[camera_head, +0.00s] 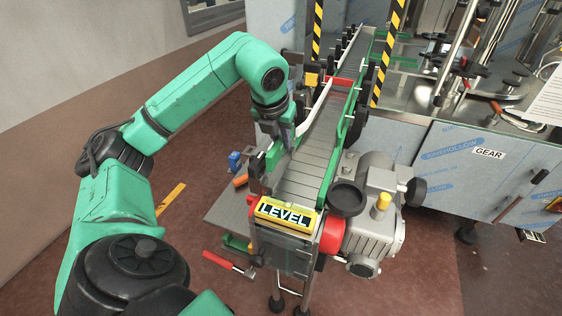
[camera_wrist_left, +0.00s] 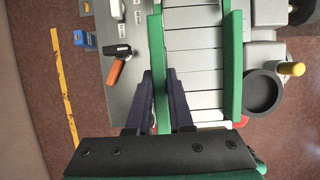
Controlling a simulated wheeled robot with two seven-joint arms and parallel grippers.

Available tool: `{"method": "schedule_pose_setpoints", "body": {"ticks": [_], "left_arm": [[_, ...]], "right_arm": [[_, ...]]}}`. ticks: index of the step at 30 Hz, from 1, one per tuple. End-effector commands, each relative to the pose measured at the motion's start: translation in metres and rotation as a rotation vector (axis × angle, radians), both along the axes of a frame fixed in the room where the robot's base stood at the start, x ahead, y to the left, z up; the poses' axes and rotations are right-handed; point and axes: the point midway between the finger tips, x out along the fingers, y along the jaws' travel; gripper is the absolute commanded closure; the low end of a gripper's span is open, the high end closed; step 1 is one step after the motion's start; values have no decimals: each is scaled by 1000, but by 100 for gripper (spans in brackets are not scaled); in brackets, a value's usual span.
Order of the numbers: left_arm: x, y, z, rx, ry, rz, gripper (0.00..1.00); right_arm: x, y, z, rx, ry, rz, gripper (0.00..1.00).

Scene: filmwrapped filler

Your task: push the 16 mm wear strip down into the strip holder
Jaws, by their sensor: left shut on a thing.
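My left gripper (camera_head: 287,142) is over the left side of the conveyor, pointing down. In the left wrist view its two dark fingers (camera_wrist_left: 160,76) close on a long green strip (camera_wrist_left: 156,40), which I take as the wear strip. The strip also shows in the head view (camera_head: 273,154), upright along the conveyor's left edge. The strip holder is not clearly distinguishable; the gripper and strip cover that edge. I cannot tell how deep the strip sits. My right gripper is not in view.
The grey conveyor belt (camera_head: 307,175) has a green rail (camera_head: 330,176) on its right. A motor (camera_head: 372,215) and black knob (camera_head: 347,198) stand at the right.

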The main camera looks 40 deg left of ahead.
Motion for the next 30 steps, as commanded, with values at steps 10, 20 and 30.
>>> {"method": "schedule_pose_setpoints", "body": {"ticks": [10,20,30], "left_arm": [[-1,0,-53,2,3,-1,100],[0,0,-59,-1,-1,0,65],[0,0,-58,0,-1,-1,51]], "right_arm": [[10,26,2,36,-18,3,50],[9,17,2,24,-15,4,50],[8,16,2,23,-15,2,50]]}}
